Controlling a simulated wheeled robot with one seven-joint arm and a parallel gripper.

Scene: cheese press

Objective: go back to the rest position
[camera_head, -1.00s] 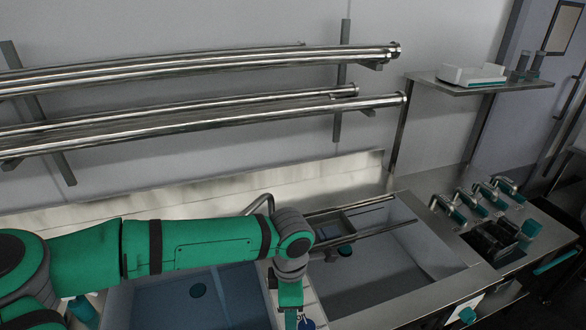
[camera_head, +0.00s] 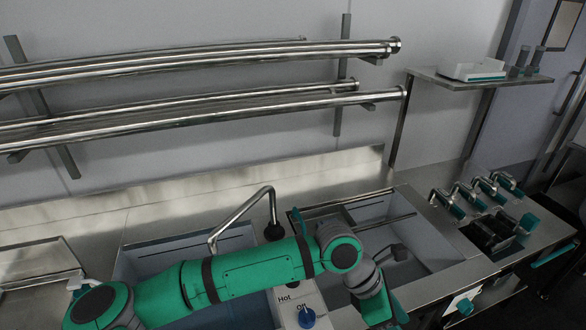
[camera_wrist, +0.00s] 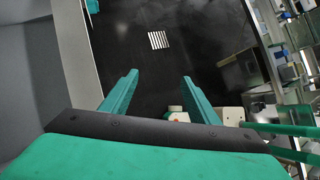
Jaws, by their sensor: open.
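My gripper (camera_wrist: 158,84) shows in the wrist view with its two green fingers spread apart and nothing between them. Beyond the fingers is dark floor (camera_wrist: 150,60). In the head view my green arm reaches across the sink area from the lower left. Its wrist bends down at the lower right, and the fingertips are out of the frame.
A bent faucet (camera_head: 244,208) stands behind my arm, over the left basin (camera_head: 140,262). A control panel marked Hot and Off, with a blue knob (camera_head: 306,317), is below the arm. The right basin (camera_head: 440,245) and several clamp-like handles (camera_head: 470,190) lie to the right.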

